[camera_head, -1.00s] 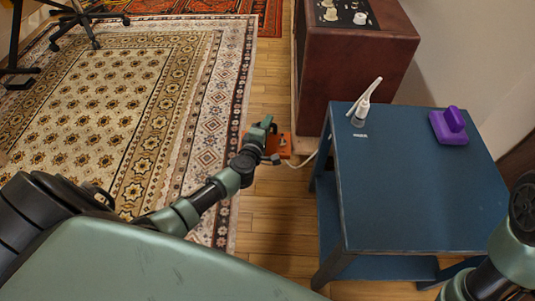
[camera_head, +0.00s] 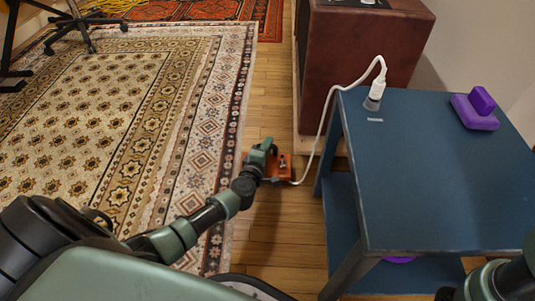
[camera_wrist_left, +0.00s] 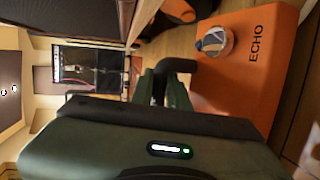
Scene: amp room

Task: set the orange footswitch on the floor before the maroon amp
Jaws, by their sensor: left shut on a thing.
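The orange footswitch (camera_head: 285,169) is over the wooden floor strip between the patterned rug and the blue table. It is labelled ECHO and has a round metal button in the left wrist view (camera_wrist_left: 250,92). My left gripper (camera_head: 268,158) is shut on its near left side. I cannot tell whether it touches the floor. The maroon amp (camera_head: 375,50) stands beyond it, to the upper right. A white cable (camera_head: 329,108) runs from the footswitch up to a plug on the table. Of my right arm, only a part shows at the lower right; its gripper is out of frame.
The blue side table (camera_head: 440,185) stands right of the footswitch, with a purple object (camera_head: 476,108) and the white plug (camera_head: 377,86) on top. The rug (camera_head: 95,125) lies to the left. Bare wooden floor (camera_head: 275,215) is free around the footswitch.

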